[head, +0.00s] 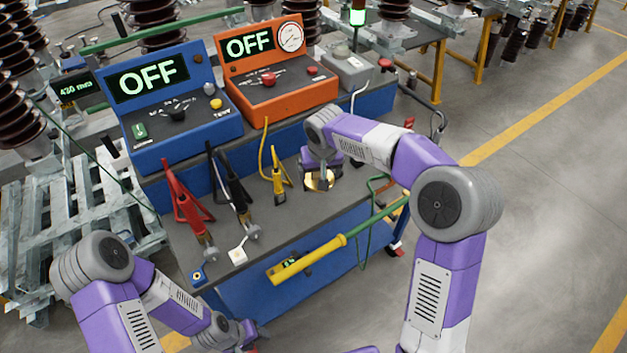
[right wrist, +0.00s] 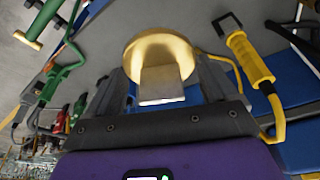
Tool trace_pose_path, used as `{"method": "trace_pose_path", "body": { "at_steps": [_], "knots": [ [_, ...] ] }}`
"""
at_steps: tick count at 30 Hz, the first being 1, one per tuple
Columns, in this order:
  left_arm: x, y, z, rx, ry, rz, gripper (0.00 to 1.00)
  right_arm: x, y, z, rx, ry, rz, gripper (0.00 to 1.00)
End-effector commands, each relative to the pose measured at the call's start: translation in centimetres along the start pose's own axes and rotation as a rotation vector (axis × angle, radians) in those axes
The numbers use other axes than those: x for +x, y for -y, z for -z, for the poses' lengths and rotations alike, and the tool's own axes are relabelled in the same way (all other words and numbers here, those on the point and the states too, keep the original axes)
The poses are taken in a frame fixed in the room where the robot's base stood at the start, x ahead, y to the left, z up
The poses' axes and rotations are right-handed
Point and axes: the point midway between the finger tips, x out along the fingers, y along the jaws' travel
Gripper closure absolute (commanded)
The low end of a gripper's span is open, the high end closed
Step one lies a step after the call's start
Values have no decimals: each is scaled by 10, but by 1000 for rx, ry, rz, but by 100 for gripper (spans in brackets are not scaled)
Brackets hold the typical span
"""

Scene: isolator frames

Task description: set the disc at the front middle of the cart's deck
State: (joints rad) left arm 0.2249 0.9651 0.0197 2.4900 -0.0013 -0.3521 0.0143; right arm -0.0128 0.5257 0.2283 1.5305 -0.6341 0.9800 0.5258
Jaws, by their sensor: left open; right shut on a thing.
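A brass-coloured disc (head: 313,184) is under my right gripper (head: 321,178), over the right part of the cart's dark grey deck (head: 296,222). In the right wrist view, the disc (right wrist: 160,46) lies between the fingers of my right gripper (right wrist: 160,88), which is shut on it by a pale block-like part. Whether the disc touches the deck is unclear. My left gripper (head: 243,335) is low in the head view, in front of the cart and away from the disc. It is open, though its fingers are hardly visible.
Red (head: 188,205), black (head: 238,190) and yellow (head: 278,180) clamps with cables stand on the deck. A yellow-green pole (head: 325,250) runs along the front edge. Blue (head: 170,105) and orange (head: 275,72) consoles stand behind.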

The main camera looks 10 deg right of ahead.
Motion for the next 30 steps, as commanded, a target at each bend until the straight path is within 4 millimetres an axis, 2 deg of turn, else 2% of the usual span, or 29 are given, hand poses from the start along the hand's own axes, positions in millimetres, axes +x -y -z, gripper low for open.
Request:
{"method": "trace_pose_path", "body": {
  "at_steps": [8, 18, 23, 30],
  "knots": [
    [-11, -4, -1, 0, 0, 0, 49, -5, -3, -4, 1, 0, 4, 72],
    [6, 2, 0, 0, 1, 0, 49, 42, -3, -18, 0, 2, 3, 72],
    [10, 4, 0, 0, 0, 0, 49, 54, -2, -21, 1, 0, 3, 72],
    [22, 8, 1, 0, 0, 0, 49, 90, -2, -31, 1, 1, 4, 72]
  ]
}}
